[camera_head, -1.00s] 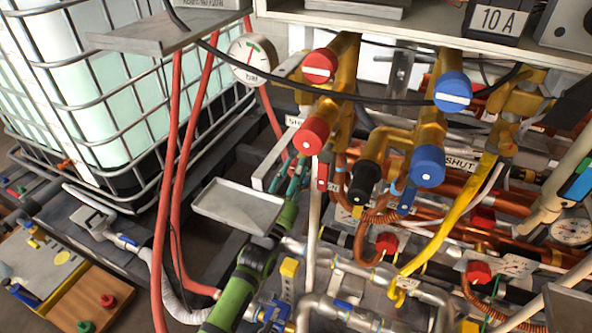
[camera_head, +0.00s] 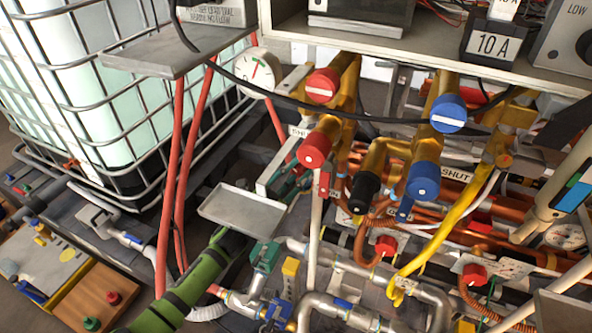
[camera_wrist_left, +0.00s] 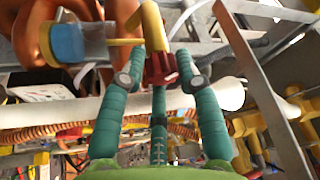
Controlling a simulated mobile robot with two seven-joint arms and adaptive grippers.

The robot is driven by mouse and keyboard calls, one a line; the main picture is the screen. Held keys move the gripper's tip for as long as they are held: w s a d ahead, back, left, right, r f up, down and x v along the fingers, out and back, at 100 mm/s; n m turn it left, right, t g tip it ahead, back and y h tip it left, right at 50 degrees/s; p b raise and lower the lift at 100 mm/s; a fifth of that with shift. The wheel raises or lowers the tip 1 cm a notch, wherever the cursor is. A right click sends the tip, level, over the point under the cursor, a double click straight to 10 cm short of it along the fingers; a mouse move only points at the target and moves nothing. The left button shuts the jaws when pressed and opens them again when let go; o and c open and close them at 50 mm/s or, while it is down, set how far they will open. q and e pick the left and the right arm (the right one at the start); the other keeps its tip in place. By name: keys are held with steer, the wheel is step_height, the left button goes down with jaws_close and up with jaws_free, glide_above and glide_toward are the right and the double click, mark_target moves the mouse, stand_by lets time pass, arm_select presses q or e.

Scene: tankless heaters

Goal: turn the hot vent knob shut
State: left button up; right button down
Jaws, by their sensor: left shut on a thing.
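In the left wrist view a dark red ribbed knob (camera_wrist_left: 160,69) on a yellow body sits between the two teal fingers of my left gripper (camera_wrist_left: 162,78), which is shut on it. In the head view my left gripper (camera_head: 290,183) is at the lower left of the lower red knob (camera_head: 314,150), partly hidden by a grey tray. I cannot tell for sure that this is the same knob. Another red knob (camera_head: 322,86) with a white stripe sits above. A "SHUT" label (camera_head: 299,132) is beside the yellow valves. My right gripper is not in view.
The grey tray (camera_head: 243,209) stands over my left wrist. Two blue knobs (camera_head: 448,112) are to the right. Red hoses (camera_head: 170,170) hang at the left, and a black cable crosses before the valves. Copper and grey pipes crowd below.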

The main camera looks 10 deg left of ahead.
arm_select(q)
steer(key=m+g+p, duration=0.1)
steer(key=m, duration=0.1)
steer(key=r+m+p, duration=0.1)
steer(key=m, duration=0.2)
steer(key=shift+r+g+p, duration=0.2)
steer(key=shift+g+p, duration=0.1)
steer(key=shift+g, duration=0.1)
steer(key=shift+f+m+g+p, duration=0.1)
steer(key=shift+m+g+p, duration=0.65)
steer(key=shift+m, duration=0.55)
steer(key=shift+d, duration=0.1)
steer(key=o, duration=1.1)
steer(key=shift+c, duration=0.2)
steer(key=shift+f, duration=0.15)
steer(key=shift+f, duration=0.2)
